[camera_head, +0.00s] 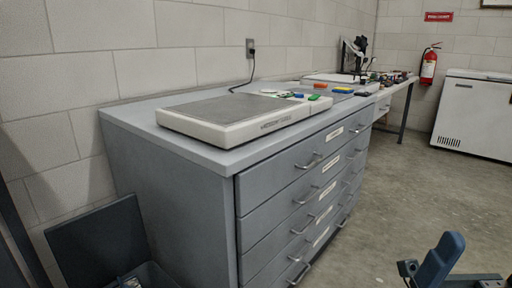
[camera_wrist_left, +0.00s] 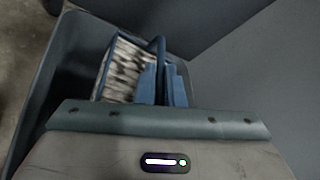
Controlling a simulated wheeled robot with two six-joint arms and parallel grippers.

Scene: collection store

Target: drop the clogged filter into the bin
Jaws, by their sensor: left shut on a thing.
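The clogged filter (camera_wrist_left: 124,68), a blue-framed panel with a dirty white and grey face, shows in the left wrist view. My left gripper (camera_wrist_left: 160,84) has blue fingers shut on it at its right side, which they partly hide. The dark grey bin (camera_wrist_left: 40,93) surrounds the filter in this view; I cannot tell whether the filter touches its floor. In the head view the bin (camera_head: 157,276) stands at the lower left with its lid (camera_head: 98,243) raised, cut by the frame edge.
A grey drawer cabinet (camera_head: 180,195) stands right of the bin. A flat white device (camera_head: 235,120) lies on its top. A fire extinguisher (camera_head: 428,66) and a white chest (camera_head: 475,110) are at the back right. The floor (camera_head: 400,200) between is clear.

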